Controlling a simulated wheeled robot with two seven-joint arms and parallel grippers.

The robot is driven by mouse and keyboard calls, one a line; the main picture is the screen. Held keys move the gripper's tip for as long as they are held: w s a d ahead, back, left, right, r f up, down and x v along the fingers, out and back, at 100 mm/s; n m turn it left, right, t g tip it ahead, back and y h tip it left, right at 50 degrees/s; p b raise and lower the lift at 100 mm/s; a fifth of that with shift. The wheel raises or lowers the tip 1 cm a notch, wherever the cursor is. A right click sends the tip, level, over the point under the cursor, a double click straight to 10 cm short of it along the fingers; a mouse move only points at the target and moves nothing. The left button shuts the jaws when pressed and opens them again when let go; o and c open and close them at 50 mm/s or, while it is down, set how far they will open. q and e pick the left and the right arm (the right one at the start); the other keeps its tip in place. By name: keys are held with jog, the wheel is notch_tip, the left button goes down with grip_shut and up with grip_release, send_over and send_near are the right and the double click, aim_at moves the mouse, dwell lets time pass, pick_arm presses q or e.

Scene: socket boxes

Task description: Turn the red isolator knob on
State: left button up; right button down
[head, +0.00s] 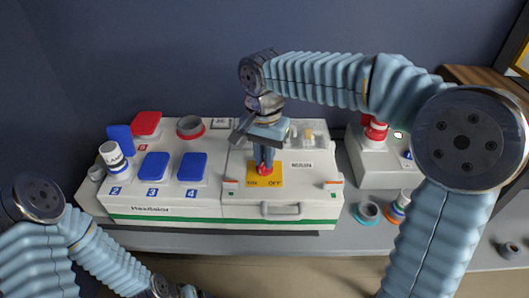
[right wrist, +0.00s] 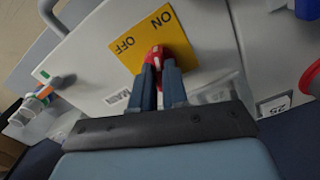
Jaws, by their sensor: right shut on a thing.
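The red isolator knob (head: 265,170) sits on a yellow plate (head: 279,182) on the right half of the white box. In the right wrist view the knob (right wrist: 155,54) has a white mark; the yellow plate (right wrist: 181,42) reads ON and OFF. My right gripper (head: 264,162) points down from above, its two blue fingers shut on the knob. The fingers (right wrist: 158,78) hide part of the knob, and I cannot tell exactly which word its mark faces. My left arm comes in at the lower left; its end is cut off by the bottom edge.
The white box (head: 205,213) also carries blue covers (head: 192,167), a red cover (head: 146,123), a grey socket (head: 190,127) and a front handle (head: 281,209). A second box (head: 378,166) with a red plug stands right. Loose round parts (head: 368,212) lie in front of it.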

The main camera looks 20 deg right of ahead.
jog(key=shift+m+p, duration=0.35)
jog(key=shift+m, duration=1.95)
jog(key=c, duration=1.1)
grip_release()
jog(key=shift+c, duration=0.2)
notch_tip(320, 180, up, 14)
jog(key=p, duration=0.2)
jog(key=shift+f, duration=0.1)
